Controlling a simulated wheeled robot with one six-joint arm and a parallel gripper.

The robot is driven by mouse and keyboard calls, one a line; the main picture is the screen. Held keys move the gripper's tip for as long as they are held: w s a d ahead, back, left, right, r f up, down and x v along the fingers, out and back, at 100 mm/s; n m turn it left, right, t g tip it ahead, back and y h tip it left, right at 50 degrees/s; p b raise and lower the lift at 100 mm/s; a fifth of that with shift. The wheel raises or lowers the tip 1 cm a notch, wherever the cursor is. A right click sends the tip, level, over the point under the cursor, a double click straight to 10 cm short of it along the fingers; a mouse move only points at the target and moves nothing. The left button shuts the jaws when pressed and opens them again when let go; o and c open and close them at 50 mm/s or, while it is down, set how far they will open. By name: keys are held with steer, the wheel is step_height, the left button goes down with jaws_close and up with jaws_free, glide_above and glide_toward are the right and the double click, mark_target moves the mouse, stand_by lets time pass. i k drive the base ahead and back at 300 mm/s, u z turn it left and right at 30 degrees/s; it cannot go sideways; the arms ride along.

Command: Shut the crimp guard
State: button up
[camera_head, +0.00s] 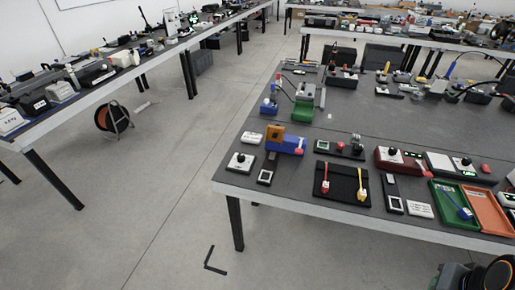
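I cannot tell for certain which thing is the crimp guard. A blue device with an upright orange-brown part (276,136) and a red end stands near the left front corner of the right-hand table; it may be the guard. A green hinged-looking device (303,112) stands behind it, next to a grey upright strip. These are small in the head view, so whether any cover is open or shut is unclear. My gripper is not in view; only a dark rounded part of my arm with an orange ring shows at the bottom right corner.
The right-hand table (225,188) carries a black tray (342,190) with red and yellow handles, green and orange trays (487,212), and several button boxes. A long cluttered bench (90,92) runs along the left.

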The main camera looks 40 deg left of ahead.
mark_target(274, 133)
steer(key=k, duration=0.85)
steer(key=u, duration=2.25)
steer(key=i, duration=6.3)
steer(key=z, duration=5)
steer(key=i, duration=1.15)
steer(key=u, duration=0.05)
